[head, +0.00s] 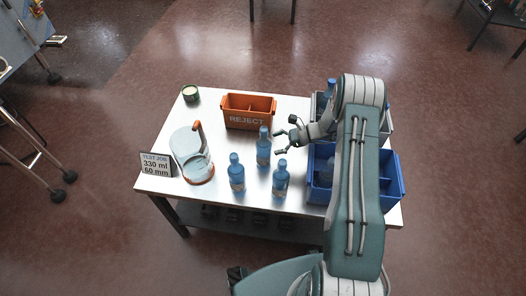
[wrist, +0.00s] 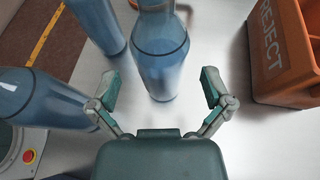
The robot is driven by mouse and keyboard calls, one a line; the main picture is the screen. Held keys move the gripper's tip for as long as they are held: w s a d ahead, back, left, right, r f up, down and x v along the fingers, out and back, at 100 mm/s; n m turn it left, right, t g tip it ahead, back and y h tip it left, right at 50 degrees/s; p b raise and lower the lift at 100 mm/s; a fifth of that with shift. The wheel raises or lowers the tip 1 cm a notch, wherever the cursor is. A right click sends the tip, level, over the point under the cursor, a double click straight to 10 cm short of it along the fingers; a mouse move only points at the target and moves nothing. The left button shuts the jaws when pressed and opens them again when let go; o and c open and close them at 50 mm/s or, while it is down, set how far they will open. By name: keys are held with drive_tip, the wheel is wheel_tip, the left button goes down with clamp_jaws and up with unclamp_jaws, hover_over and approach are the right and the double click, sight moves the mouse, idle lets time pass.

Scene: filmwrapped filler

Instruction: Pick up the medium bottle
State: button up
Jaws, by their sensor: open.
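Three blue bottles stand upright on the white table: a back bottle (head: 264,150), a front left bottle (head: 237,176) and a front right bottle (head: 281,180). I cannot tell for sure which is the medium one. My gripper (head: 279,142) is open and empty, just right of the back bottle. In the wrist view, my open fingers (wrist: 158,90) face that bottle (wrist: 160,68), which stands ahead between their lines with no visible contact. The other two bottles show on the left, one at the top (wrist: 97,22) and one nearer (wrist: 42,98).
An orange REJECT bin (head: 247,121) stands behind the bottles. A blue crate (head: 389,184) and a grey crate (head: 386,128), partly hidden by my arm, are on the right.

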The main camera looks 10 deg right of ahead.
sight(263, 146)
drive_tip(key=shift+x, duration=2.45)
drive_tip(key=shift+f, duration=0.1)
drive_tip(key=c, duration=1.1)
